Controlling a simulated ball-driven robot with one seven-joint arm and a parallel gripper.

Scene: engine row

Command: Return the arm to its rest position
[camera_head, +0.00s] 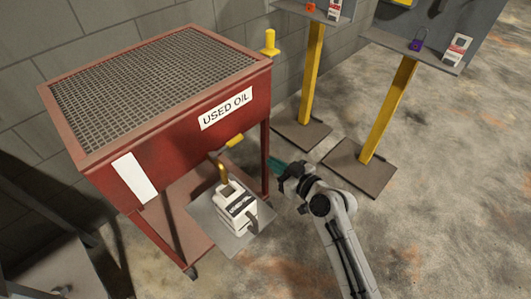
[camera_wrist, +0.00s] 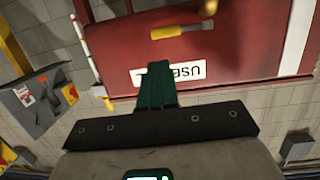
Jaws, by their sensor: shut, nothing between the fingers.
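My gripper (camera_head: 274,164) is at the end of my grey arm, to the right of the red used-oil cabinet (camera_head: 180,150), near its front right leg. In the wrist view the green fingers of my gripper (camera_wrist: 156,72) are together and hold nothing. The cabinet fills the upper part of that view, upside down, with its label (camera_wrist: 170,73) partly behind the fingers. A yellow handle (camera_wrist: 182,32) shows above the fingers.
A white container (camera_head: 236,207) stands on a grey plate (camera_head: 202,212) under the cabinet's front. Two yellow posts (camera_head: 388,108) on dark bases stand at the upper right, carrying panels with padlocks. Concrete floor at right (camera_head: 460,200) is clear.

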